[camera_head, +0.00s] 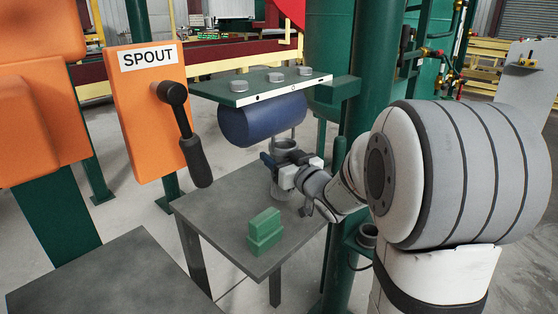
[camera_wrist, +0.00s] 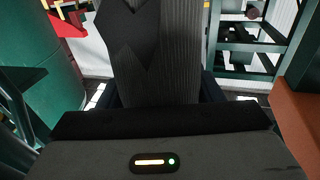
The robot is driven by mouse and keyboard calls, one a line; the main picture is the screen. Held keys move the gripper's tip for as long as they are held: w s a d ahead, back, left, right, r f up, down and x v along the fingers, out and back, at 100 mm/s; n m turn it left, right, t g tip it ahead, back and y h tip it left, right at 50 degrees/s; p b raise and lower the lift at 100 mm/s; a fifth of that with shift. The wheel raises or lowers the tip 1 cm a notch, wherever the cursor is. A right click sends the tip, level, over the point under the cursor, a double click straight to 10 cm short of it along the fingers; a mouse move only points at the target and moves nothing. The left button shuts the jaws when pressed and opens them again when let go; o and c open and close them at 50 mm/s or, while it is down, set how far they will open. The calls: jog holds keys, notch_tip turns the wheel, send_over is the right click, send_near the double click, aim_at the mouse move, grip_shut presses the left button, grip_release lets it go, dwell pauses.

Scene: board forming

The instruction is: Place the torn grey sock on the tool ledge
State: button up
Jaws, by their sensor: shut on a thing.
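The torn grey sock (camera_wrist: 165,50) fills the middle of the wrist view as a dark ribbed sleeve with a jagged tear on its left side. My gripper (camera_head: 280,166) is shut on it. In the head view the sock (camera_head: 285,147) is a grey upright tube, with its middle hidden behind my gripper. It stands out above and below the jaws, under the blue cylinder (camera_head: 262,120). I cannot tell whether its lower end touches the grey table (camera_head: 215,205) behind it. No surface is marked as the tool ledge, so I cannot tell which one it is.
A green stepped block (camera_head: 264,232) sits on the grey table. An orange panel marked SPOUT (camera_head: 148,65) carries a black lever (camera_head: 185,125), left of my gripper. A green plate with knobs (camera_head: 255,88) hangs above. Another grey surface (camera_head: 95,275) at lower left is bare.

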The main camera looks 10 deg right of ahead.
jog(key=shift+s+f+b, duration=0.2)
jog(key=shift+f+b, duration=0.45)
jog(key=shift+f, duration=0.05)
jog(key=o, duration=1.1)
jog(key=shift+f, duration=0.2)
jog(key=shift+w+r+p, duration=0.1)
jog(key=shift+r+p, duration=0.4)
jog(key=shift+p, duration=0.05)
jog(key=shift+s+d+r, duration=0.1)
jog(key=shift+s+d, duration=0.1)
jog(key=shift+s, duration=0.05)
jog(key=p+v, duration=0.1)
jog(key=v, duration=1)
jog(key=shift+s+r+p, duration=0.15)
jog(key=shift+r+p, duration=0.1)
jog(key=shift+p, duration=0.15)
